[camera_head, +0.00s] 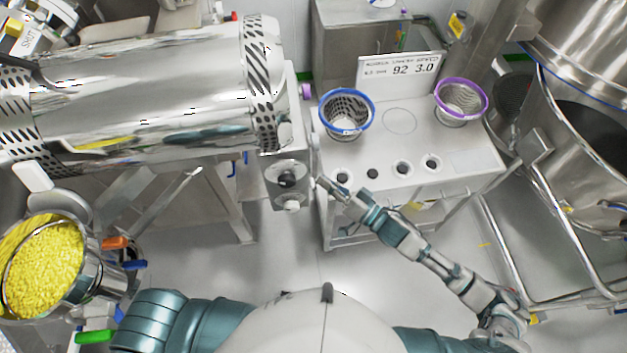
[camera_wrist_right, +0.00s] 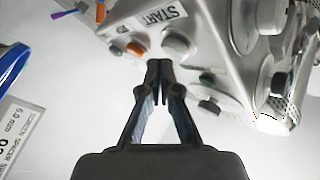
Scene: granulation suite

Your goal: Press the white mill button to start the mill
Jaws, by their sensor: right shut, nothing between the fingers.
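In the head view, a small grey control box (camera_head: 287,167) hangs at the right end of the mill's large steel drum. It bears a dark knob (camera_head: 287,180) with a white button (camera_head: 292,206) below it. My right gripper (camera_head: 322,182) is shut and empty, just right of the box, with a gap from the knob. In the wrist view, the shut fingertips (camera_wrist_right: 159,66) point at a pale panel with a START label (camera_wrist_right: 160,17) and several round pale buttons. One pale button (camera_wrist_right: 179,46) is close ahead of the tips; I cannot tell whether they touch. My left gripper is out of view.
A steel table (camera_head: 400,143) to the right holds a blue-rimmed basket (camera_head: 347,112), a purple-rimmed basket (camera_head: 461,100) and a sign (camera_head: 398,71) reading 92 3.0. A bin of yellow granules (camera_head: 45,267) stands at the left. Open floor (camera_head: 285,255) lies below the box.

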